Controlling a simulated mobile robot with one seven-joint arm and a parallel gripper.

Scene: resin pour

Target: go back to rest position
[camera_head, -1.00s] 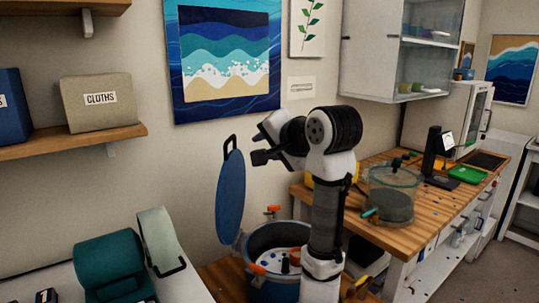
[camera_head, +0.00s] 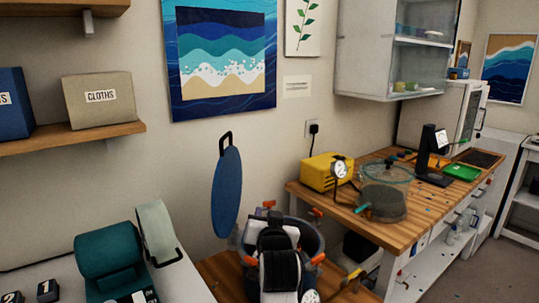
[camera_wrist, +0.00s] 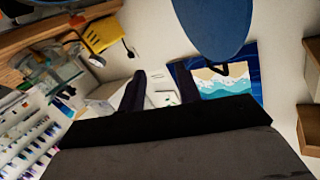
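My gripper (camera_wrist: 159,84) shows in the wrist view as two dark fingers standing apart, with nothing between them. It is open and empty. In the head view my arm is folded low, in front of the blue pot with orange clamps (camera_head: 310,236), and covers much of that pot. The fingertips cannot be made out clearly there. The round blue lid (camera_head: 227,193) stands upright and open behind the pot on the left. It also shows at the top of the wrist view (camera_wrist: 212,25), apart from the fingers.
A wooden workbench (camera_head: 405,229) on the right bears a yellow pump (camera_head: 319,172), a clear chamber (camera_head: 382,197), a black stand (camera_head: 428,156) and a green tray (camera_head: 462,172). A teal roll (camera_head: 107,253) is at the lower left. A shelf holds a cloths box (camera_head: 98,101).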

